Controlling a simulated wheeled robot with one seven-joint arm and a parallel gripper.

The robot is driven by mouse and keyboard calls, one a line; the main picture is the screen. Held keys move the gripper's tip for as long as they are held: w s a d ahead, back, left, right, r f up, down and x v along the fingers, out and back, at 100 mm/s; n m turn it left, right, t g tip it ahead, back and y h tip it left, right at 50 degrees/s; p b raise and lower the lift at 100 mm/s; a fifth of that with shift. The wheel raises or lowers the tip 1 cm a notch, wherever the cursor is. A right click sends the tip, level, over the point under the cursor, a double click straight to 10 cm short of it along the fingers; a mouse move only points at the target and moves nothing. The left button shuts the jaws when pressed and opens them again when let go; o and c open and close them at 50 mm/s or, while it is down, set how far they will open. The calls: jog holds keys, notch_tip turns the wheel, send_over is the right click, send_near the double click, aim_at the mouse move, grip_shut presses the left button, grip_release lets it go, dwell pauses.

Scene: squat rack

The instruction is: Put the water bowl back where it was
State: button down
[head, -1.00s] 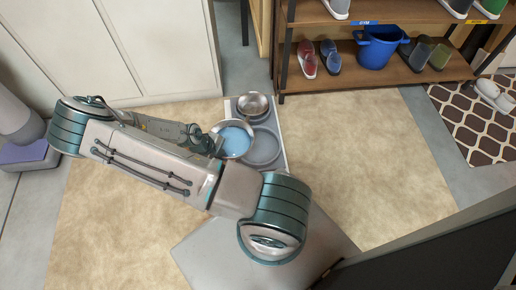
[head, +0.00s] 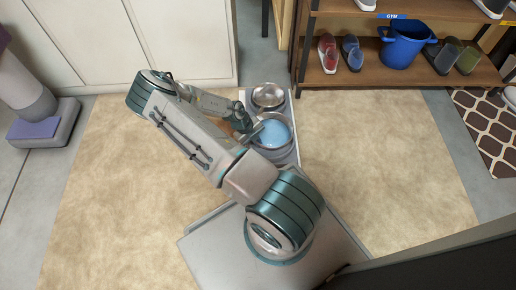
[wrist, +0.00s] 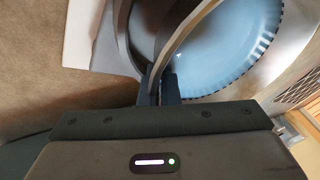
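The water bowl (head: 272,133) is a metal bowl with blue water, and it looks level in the head view. It is over the lower round place of the grey feeding mat (head: 290,106), covering most of it. My gripper (head: 256,130) reaches it from the left. In the wrist view my gripper's dark fingers (wrist: 159,88) are shut on the near rim of the water bowl (wrist: 230,45). A curved grey edge of the mat's round place shows left of the rim. I cannot tell whether the bowl's base touches the mat.
An empty-looking metal bowl (head: 268,96) sits at the mat's far end. A shoe rack (head: 400,82) with shoes and a blue bucket (head: 402,45) stands behind right. White cabinets (head: 140,40) stand behind left. The beige floor (head: 370,150) right of the mat is clear.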

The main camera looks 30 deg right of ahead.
jog(key=shift+w+d+f, duration=0.15)
jog(key=shift+d+f, duration=0.1)
jog(key=shift+f, duration=0.1)
notch_tip(320, 180, down, 4)
jog(key=shift+r+b, duration=0.2)
jog(key=shift+b, duration=1.05)
jog(key=shift+r, duration=0.1)
jog(key=c, duration=1.7)
grip_release()
